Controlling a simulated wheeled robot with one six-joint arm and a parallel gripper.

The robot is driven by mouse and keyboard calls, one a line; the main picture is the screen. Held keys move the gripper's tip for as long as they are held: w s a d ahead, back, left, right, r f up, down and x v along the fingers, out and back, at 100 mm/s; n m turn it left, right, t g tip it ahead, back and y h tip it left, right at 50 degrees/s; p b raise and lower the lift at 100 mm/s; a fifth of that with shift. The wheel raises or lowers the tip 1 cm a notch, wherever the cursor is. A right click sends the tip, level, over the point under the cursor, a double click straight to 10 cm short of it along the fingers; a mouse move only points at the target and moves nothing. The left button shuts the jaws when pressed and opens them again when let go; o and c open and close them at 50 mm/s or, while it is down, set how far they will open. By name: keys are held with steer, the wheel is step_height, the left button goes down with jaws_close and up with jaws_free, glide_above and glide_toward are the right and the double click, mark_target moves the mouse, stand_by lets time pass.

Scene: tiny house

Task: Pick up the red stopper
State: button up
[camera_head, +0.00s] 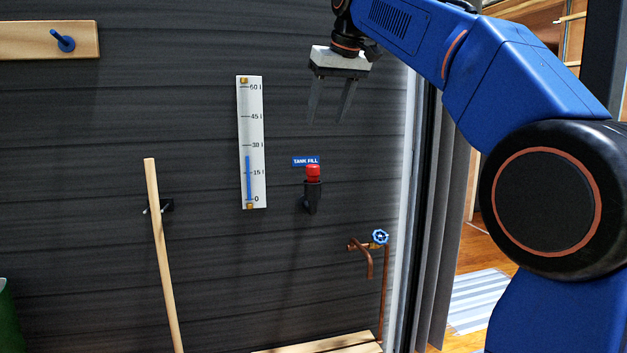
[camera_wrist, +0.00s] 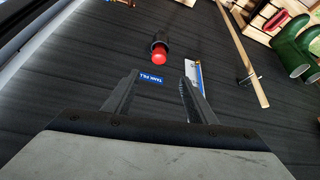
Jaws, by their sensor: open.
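The red stopper (camera_head: 313,173) sits upright in a black wall fitting (camera_head: 312,197) below a blue "TANK FILL" label (camera_head: 306,161). In the wrist view the red stopper (camera_wrist: 159,56) lies beyond my fingertips, a little left of the middle, with the label (camera_wrist: 150,78) nearer to me. My gripper (camera_head: 327,121) points downward, open and empty, above the stopper and apart from it. Its two fingers also show in the wrist view (camera_wrist: 160,76), spread on either side of the label.
A white level gauge (camera_head: 252,140) hangs left of the stopper. A wooden pole (camera_head: 160,250) leans farther left. A copper tap with a blue handwheel (camera_head: 380,237) is at lower right, above a wooden bench (camera_head: 330,344). A doorway opens at right. Green boots (camera_wrist: 290,50) show in the wrist view.

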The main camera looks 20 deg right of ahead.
glide_toward(313, 165)
steer(key=x, duration=0.5)
steer(key=shift+s+a, duration=0.1)
steer(key=shift+a, duration=0.1)
steer(key=shift+d+x, duration=0.15)
steer(key=shift+x, duration=1.25)
steer(key=shift+d+x, duration=0.15)
steer(key=shift+x, duration=1.25)
steer(key=shift+c, duration=0.7)
steer(key=c, duration=1)
